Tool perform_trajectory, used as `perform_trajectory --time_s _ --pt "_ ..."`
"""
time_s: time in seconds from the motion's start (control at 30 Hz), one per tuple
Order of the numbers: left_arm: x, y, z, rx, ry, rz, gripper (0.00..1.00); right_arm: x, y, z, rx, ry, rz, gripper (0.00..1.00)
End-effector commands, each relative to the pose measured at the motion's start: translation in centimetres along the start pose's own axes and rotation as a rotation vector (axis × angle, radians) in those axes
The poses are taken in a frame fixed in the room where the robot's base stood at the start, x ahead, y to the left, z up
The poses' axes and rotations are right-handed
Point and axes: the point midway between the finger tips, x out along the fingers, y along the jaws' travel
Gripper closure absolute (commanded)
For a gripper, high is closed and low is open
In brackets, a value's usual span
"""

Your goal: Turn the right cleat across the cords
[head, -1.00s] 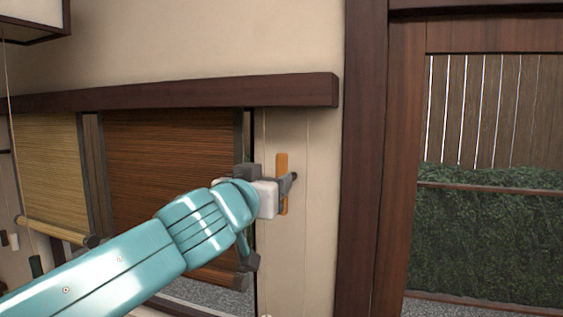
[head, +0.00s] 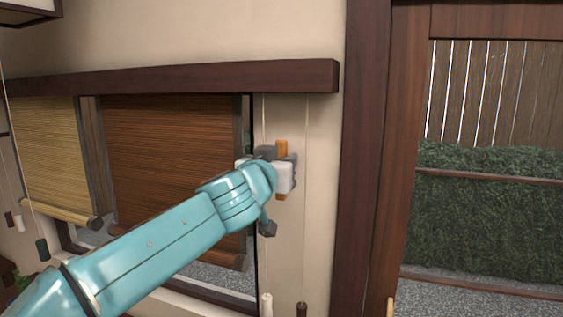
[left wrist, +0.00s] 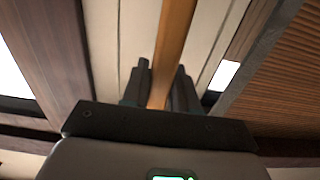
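The right cleat (head: 281,149) is an orange bar standing upright on the wall right of the brown blind. Its middle is hidden by my left gripper (head: 283,170) in the head view; its two ends show above and below. In the left wrist view the cleat (left wrist: 171,50) runs between the two dark fingers of my left gripper (left wrist: 161,88), close to both; I cannot tell whether they press on it. Two thin cords (head: 306,200) hang down the wall, one each side of the cleat. My right gripper is not in view.
A brown blind (head: 170,165) and a yellow blind (head: 45,150) hang at the left under a dark beam (head: 180,77). A white tassel (head: 266,303) and a dark tassel (head: 301,309) hang low. A dark post (head: 366,160) stands right of the cleat.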

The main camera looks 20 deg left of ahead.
Motion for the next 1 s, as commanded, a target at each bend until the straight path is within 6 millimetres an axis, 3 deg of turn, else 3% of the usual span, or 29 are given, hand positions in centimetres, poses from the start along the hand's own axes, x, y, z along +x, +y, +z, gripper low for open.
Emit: perform_trajectory --time_s 0.37,1.0 --pt "-0.1 0.2 0.1 0.110 0.001 0.001 1.00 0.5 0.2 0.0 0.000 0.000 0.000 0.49" --pt "-0.1 1.3 0.5 0.689 0.002 0.001 1.00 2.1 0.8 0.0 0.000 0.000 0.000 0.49"
